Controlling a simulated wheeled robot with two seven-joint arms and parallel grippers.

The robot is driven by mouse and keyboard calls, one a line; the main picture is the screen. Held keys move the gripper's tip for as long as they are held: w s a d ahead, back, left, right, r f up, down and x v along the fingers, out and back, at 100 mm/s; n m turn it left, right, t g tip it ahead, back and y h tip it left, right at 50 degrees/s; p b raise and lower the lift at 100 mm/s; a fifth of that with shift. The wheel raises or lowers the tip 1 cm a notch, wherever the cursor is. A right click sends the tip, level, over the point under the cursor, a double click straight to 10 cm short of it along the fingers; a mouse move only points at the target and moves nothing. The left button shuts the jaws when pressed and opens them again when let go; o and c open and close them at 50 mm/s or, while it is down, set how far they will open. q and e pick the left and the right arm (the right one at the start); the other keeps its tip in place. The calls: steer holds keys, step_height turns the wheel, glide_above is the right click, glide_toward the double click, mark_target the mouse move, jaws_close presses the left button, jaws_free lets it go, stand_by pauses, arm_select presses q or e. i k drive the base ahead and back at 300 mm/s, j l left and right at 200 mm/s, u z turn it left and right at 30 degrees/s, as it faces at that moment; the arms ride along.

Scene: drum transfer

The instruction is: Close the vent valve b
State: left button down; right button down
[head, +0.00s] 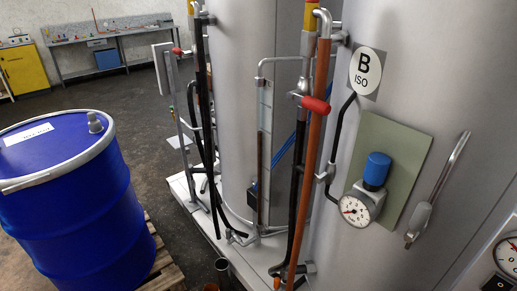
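The tank marked "B ISO" (365,70) fills the right side of the head view. On it, a green-grey plate (400,145) carries a blue knob (376,168) above a round dial gauge (355,211). A red-handled valve (316,105) sits on the pipework left of the label. A grey lever handle (421,216) is fixed on the tank right of the plate. I cannot tell which of these is vent valve b; no vent label is readable. Neither of my grippers is in view.
A blue drum (70,205) stands on a wooden pallet (160,265) at left. Vertical hoses and an orange-brown pipe (308,165) run in front of the tanks. Another gauge (508,256) shows at lower right. A workbench (100,50) and yellow cabinet (24,68) stand at the back.

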mark_target(423, 210)
steer(key=z, duration=1.25)
